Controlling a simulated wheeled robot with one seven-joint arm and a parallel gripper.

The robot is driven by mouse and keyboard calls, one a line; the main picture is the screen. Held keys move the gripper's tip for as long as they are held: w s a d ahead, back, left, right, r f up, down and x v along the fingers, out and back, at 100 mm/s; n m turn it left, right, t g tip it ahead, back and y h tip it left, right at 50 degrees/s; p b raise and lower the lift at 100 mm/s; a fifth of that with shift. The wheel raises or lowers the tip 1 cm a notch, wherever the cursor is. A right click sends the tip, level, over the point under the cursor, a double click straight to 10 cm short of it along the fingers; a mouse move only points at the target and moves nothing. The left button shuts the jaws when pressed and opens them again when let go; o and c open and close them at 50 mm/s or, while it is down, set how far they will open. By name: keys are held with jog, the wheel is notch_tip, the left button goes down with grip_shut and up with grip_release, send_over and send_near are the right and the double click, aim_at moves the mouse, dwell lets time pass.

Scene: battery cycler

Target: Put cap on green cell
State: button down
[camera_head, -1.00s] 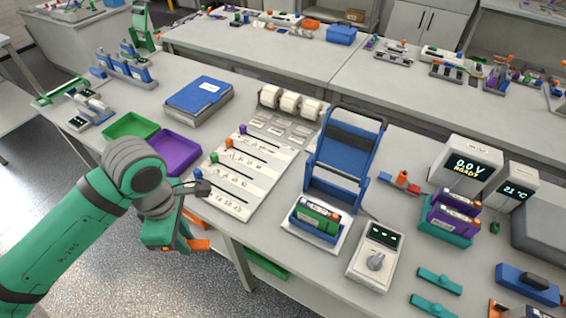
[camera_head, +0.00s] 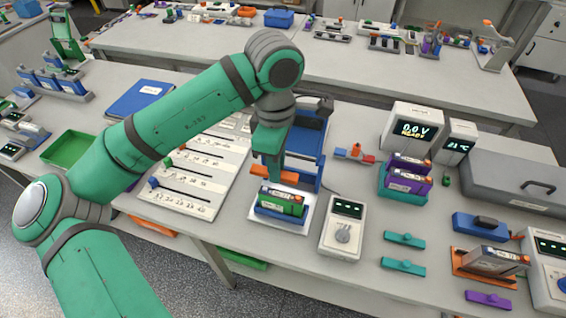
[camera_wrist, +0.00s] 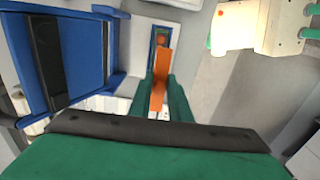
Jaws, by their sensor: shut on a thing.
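The green cell (camera_head: 283,203) sits in a blue cradle (camera_head: 278,222) on a white base plate (camera_head: 256,231). My gripper (camera_head: 280,175) is just above and behind the cell, pointing down. It is shut on an orange cap (camera_head: 261,171), a bar that sticks out on both sides of the fingers. In the wrist view the cap (camera_wrist: 161,80) stands between my green fingers, with the cradle (camera_wrist: 153,45) beyond it. Whether the cap touches the cell cannot be told.
A blue stand (camera_head: 310,130) rises close behind the cell. A grey meter with a knob (camera_head: 343,228) is to its right, and a white slotted board (camera_head: 205,160) is to its left. Purple cells (camera_head: 408,170) stand in a teal holder farther right. Teal clips (camera_head: 404,240) lie in front.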

jog(key=shift+w+d+r, duration=0.1)
jog(key=shift+d+r, duration=0.05)
jog(key=shift+d, duration=0.6)
jog(key=shift+f, duration=3.65)
jog(key=shift+f, duration=0.6)
jog(key=c, duration=1.1)
grip_release()
jog(key=shift+r, duration=3.55)
